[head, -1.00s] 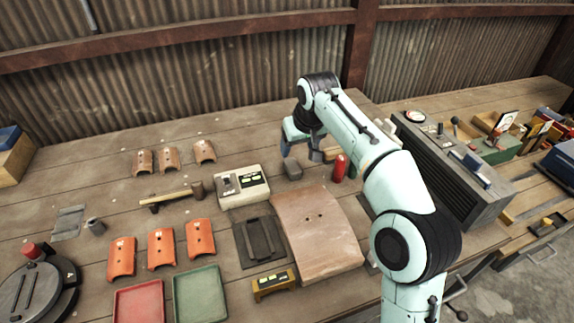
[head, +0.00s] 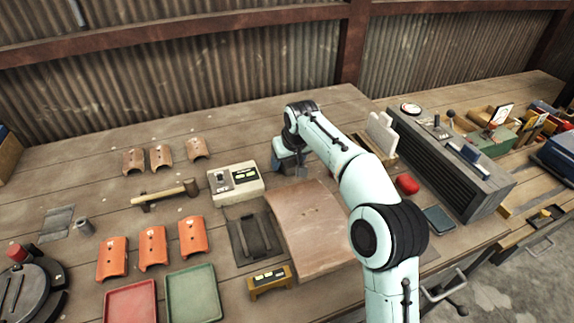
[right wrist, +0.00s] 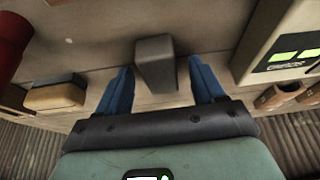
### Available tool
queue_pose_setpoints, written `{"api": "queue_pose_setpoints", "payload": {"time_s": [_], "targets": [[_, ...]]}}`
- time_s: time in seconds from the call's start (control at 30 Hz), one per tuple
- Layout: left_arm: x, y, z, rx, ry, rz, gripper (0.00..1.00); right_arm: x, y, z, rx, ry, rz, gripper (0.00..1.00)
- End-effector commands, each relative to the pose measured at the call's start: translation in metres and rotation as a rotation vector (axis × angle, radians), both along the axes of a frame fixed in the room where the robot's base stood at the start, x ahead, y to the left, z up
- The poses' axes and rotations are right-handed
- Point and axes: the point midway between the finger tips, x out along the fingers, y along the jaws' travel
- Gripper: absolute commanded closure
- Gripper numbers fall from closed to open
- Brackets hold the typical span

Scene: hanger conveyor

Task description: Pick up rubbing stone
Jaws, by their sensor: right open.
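The rubbing stone, which I take to be the dark grey block (right wrist: 155,62), stands on the bench in the right wrist view. My right gripper (head: 284,162) is low over the bench behind the large tan curved plate. In the right wrist view its two blue fingers (right wrist: 162,75) are open, one on each side of the block, with a gap visible on both sides. In the head view the gripper hides most or all of the block. My left gripper is not in view.
The white control box (head: 235,183) stands just left of the right gripper, and the curved plate (head: 312,225) in front. In the right wrist view a red cylinder (right wrist: 12,42) and a yellowish block (right wrist: 55,93) lie to the left. The bench behind the gripper is clear.

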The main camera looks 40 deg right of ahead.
Motion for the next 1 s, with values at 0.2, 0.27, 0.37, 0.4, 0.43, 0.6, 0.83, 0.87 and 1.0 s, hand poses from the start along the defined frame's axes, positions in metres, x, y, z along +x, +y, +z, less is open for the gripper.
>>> {"api": "queue_pose_setpoints", "payload": {"time_s": [0.2,0.27,0.37,0.4,0.43,0.6,0.83,0.87,1.0], "targets": [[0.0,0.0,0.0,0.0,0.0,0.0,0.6,0.0,0.0,0.001,0.0,0.0,0.0,0.74],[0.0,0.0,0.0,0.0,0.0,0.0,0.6,0.0,0.0,0.001,0.0,0.0,0.0,0.94],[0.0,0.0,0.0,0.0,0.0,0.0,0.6,0.0,0.0,0.001,0.0,-0.001,0.0,0.98],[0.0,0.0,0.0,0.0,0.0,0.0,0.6,0.0,0.0,0.001,0.0,-0.001,0.0,0.98],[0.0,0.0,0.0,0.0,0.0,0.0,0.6,0.0,0.0,0.001,0.0,0.0,0.0,0.98],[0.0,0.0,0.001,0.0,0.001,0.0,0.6,0.0,0.0,0.002,0.0,0.0,0.0,0.98],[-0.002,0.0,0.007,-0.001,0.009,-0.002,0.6,0.001,0.0,0.024,0.0,-0.004,0.0,0.98],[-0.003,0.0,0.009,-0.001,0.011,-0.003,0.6,0.001,0.001,0.029,0.0,-0.004,0.0,0.98],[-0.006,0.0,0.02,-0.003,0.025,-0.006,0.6,0.001,0.001,0.063,-0.001,-0.006,0.0,0.98]]}}
